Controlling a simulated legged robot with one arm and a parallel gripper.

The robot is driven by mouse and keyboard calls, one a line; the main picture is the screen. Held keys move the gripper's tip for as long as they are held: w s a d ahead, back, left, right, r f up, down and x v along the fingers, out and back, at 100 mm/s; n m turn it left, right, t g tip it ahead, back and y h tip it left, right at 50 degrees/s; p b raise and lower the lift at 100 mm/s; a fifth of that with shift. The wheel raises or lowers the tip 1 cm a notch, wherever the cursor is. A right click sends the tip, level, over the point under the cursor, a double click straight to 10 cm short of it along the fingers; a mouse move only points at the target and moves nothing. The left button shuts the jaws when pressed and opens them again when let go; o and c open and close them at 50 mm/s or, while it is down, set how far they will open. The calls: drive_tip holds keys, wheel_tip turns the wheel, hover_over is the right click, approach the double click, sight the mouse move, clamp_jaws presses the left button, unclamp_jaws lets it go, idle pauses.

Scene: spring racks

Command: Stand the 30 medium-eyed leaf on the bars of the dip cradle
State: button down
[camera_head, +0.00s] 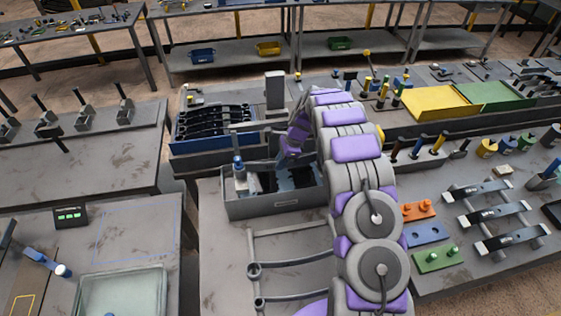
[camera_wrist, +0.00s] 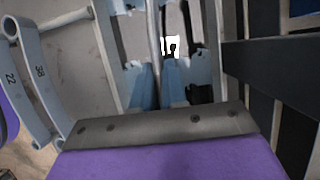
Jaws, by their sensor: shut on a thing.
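My gripper (camera_wrist: 157,82) shows its two light blue fingers in the wrist view. They are close together around a thin grey piece (camera_wrist: 154,38), seen nearly edge-on. Its eyes and number cannot be read. In the head view the end of my arm reaches over a grey open tank (camera_head: 285,203) with dark contents; the arm hides the fingers and most of the held piece. I cannot tell for certain which part is the dip cradle, or whether the held piece touches any bar.
Curved grey pieces marked 22 and 38 (camera_wrist: 30,75) stand at left in the wrist view. A blue tray of black leaves (camera_head: 213,125) stands behind the tank. Grey leaves (camera_head: 500,212) lie at right. A glass-like basin (camera_head: 120,292) stands at front left.

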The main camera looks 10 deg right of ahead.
drive_tip(key=shift+f, duration=0.35)
drive_tip(key=c, duration=0.6)
unclamp_jaws()
idle(0.3)
drive_tip(key=shift+r+p, duration=1.5)
drive_tip(key=shift+r, duration=2)
